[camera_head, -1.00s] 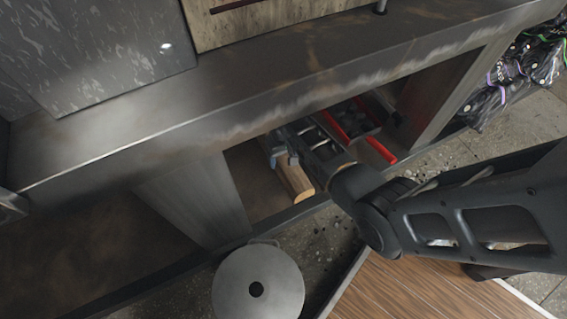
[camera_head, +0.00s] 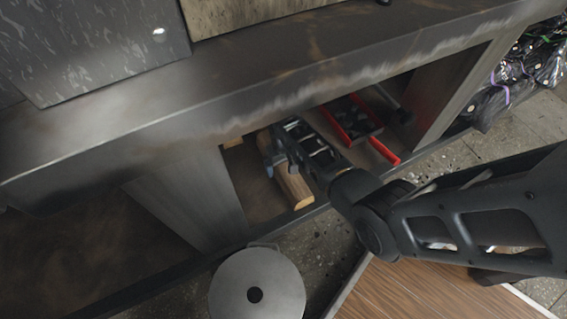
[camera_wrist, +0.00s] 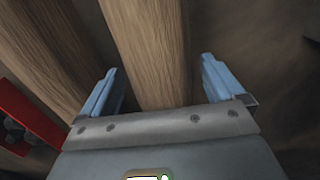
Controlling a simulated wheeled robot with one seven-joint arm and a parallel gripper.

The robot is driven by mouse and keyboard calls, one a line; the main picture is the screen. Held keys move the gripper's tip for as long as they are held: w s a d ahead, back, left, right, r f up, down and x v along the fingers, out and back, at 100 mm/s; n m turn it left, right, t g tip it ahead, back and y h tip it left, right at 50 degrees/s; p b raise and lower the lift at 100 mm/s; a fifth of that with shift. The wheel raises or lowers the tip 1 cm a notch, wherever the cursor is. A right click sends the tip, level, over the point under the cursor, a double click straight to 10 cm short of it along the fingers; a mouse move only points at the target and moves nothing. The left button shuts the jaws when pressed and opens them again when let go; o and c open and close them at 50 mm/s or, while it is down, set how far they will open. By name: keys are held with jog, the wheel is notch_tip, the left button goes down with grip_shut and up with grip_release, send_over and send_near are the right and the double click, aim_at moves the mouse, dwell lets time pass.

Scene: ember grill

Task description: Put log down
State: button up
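A wooden log (camera_head: 293,188) lies in the open compartment under the metal counter, its pale cut end toward the front edge. My gripper (camera_head: 274,152) reaches into this compartment from the right, at the log. In the wrist view the log (camera_wrist: 155,50) runs between the two blue fingers of my gripper (camera_wrist: 160,86). A gap shows between the right finger and the log, and a narrower one at the left finger. A second log (camera_wrist: 50,45) lies to its left in the wrist view. The far part of the log is hidden under the counter.
A red tray (camera_head: 381,150) with dark lumps, perhaps charcoal, is in the compartment to the right of the log. An upright panel (camera_head: 190,205) bounds it on the left. A round grey lid (camera_head: 257,285) is in front. The counter (camera_head: 255,95) overhangs my gripper.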

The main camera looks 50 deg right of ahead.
jog(key=shift+o, duration=0.2)
notch_tip(320, 180, up, 12)
jog(key=p, duration=0.6)
jog(key=shift+r, duration=0.15)
jog(key=s+a+f+t, duration=0.1)
jog(key=s, duration=0.1)
jog(key=s+a+f+t, duration=0.1)
jog(key=s+a, duration=0.1)
jog(key=s, duration=0.1)
jog(key=s+a+f+n+h, duration=0.1)
jog(key=s, duration=0.2)
jog(key=shift+a+f+t, duration=0.1)
jog(key=shift+a+t, duration=0.05)
jog(key=shift+t, duration=0.25)
jog(key=s+a+r+n+t, duration=0.1)
jog(key=s+a+r+t, duration=0.3)
jog(key=s+r, duration=0.45)
jog(key=s+a+r+n+t, duration=0.2)
jog(key=s+a+r+t, duration=0.25)
jog(key=s+r, duration=0.4)
jog(key=s+a+r+t, duration=0.1)
jog(key=s+r+t, duration=0.1)
jog(key=r, duration=0.7)
jog(key=s+a+r+t+y, duration=0.1)
jog(key=s+r, duration=0.3)
jog(key=r, duration=0.4)
jog(key=shift+a+r+n+t, duration=0.3)
jog(key=shift+a+r+t, duration=0.05)
jog(key=shift+a+r, duration=0.05)
